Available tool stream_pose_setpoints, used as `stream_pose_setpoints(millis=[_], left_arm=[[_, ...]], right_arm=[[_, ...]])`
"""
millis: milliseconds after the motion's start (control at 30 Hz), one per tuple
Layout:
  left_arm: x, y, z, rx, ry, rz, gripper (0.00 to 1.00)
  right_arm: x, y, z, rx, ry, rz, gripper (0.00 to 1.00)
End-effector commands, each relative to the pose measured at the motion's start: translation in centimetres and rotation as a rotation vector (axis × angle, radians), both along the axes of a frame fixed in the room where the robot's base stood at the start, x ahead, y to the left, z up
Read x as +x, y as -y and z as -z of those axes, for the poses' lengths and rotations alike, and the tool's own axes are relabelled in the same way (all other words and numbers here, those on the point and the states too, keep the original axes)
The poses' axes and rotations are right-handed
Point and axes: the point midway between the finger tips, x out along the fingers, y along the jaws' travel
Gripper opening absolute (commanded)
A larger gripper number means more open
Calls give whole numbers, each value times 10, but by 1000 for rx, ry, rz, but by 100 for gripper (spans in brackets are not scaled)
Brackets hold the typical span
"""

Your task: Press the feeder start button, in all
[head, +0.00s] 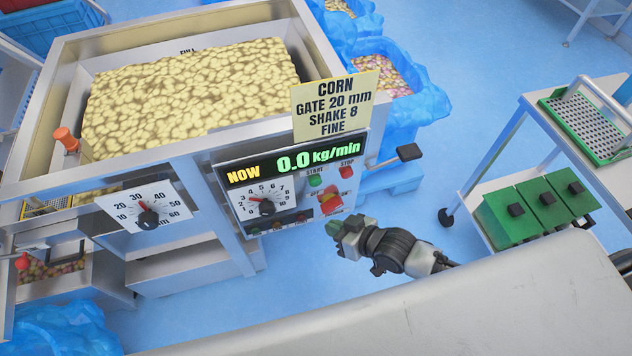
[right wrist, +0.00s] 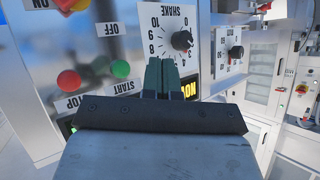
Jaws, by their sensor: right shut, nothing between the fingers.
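The feeder's control panel (head: 237,199) shows a green START button (head: 315,181) with a red STOP button (head: 347,171) to its right. The display (head: 290,163) reads NOW 0.0 kg/min. My right gripper (head: 333,229) is shut and empty, in front of and below the panel, apart from the START button in the head view. In the right wrist view, the panel appears upside down. The shut fingertips (right wrist: 161,72) lie between the green START button (right wrist: 120,69) and the SHAKE dial (right wrist: 181,40). The red STOP button (right wrist: 69,80) is further left. My left gripper is not in view.
A red switch (head: 330,201) sits below START. A sign (head: 335,105) reads CORN, GATE 20 mm, SHAKE 8, FINE. A black-ended lever (head: 409,152) sticks out right of the panel. A gate dial (head: 148,217) is on the left. A cart with green boxes (head: 500,222) stands right.

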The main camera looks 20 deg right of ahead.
Motion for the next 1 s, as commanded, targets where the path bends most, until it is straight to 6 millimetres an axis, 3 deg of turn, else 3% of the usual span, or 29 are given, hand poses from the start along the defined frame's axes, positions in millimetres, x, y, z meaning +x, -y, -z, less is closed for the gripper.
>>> stream_pose_setpoints(millis=[267,633,1000], left_arm=[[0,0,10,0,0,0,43],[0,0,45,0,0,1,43],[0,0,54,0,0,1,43]], right_arm=[[13,0,3,-1,1,1,0],[64,-2,4,-2,4,1,0],[88,-3,1,-2,0,1,0]])
